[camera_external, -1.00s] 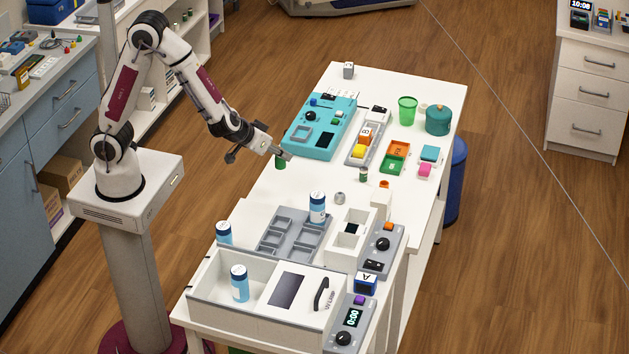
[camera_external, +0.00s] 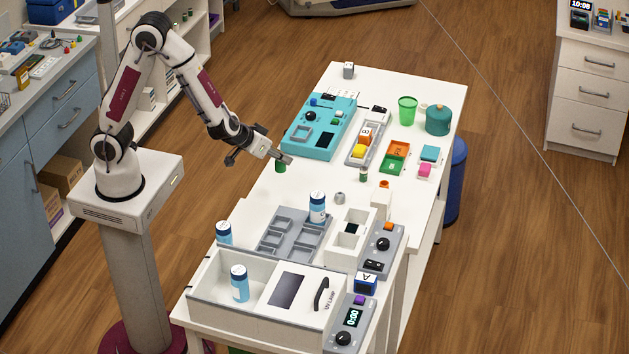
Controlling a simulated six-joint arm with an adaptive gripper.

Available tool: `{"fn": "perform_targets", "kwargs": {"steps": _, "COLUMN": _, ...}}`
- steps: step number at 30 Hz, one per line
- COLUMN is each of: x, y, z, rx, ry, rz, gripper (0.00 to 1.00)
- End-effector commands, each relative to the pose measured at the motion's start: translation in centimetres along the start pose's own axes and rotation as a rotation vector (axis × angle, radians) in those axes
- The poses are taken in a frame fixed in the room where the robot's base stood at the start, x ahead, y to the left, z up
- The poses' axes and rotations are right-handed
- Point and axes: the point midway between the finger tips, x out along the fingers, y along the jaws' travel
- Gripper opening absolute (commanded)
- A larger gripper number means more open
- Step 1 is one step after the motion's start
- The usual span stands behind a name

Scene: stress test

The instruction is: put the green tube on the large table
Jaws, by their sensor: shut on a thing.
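The green tube (camera_external: 280,167) is a small dark green cylinder, upright under the tip of my gripper (camera_external: 284,159). My gripper is shut on it near its top, at the left side of the white large table (camera_external: 300,180). The tube shows against the tabletop near its left edge. At this size I cannot tell whether its bottom touches the table. The gripper's fingers hide the tube's upper end.
A teal device (camera_external: 320,127) stands just behind my gripper. A small green jar (camera_external: 363,174) stands to the right. A grey tray (camera_external: 293,235) and blue-white bottles, such as this one (camera_external: 317,207), are nearer the camera. Bare tabletop lies right of the tube.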

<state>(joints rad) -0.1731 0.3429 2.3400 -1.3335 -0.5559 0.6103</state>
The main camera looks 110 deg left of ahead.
Motion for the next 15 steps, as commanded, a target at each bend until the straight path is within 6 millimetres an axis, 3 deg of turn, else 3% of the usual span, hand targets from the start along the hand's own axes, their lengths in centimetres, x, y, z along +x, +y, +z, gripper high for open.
{"fn": "perform_targets", "kwargs": {"steps": 15, "x": 3.1, "y": -0.1, "z": 3.1, "rx": 0.001, "ry": 0.000, "rz": 0.000, "gripper": 0.06}}
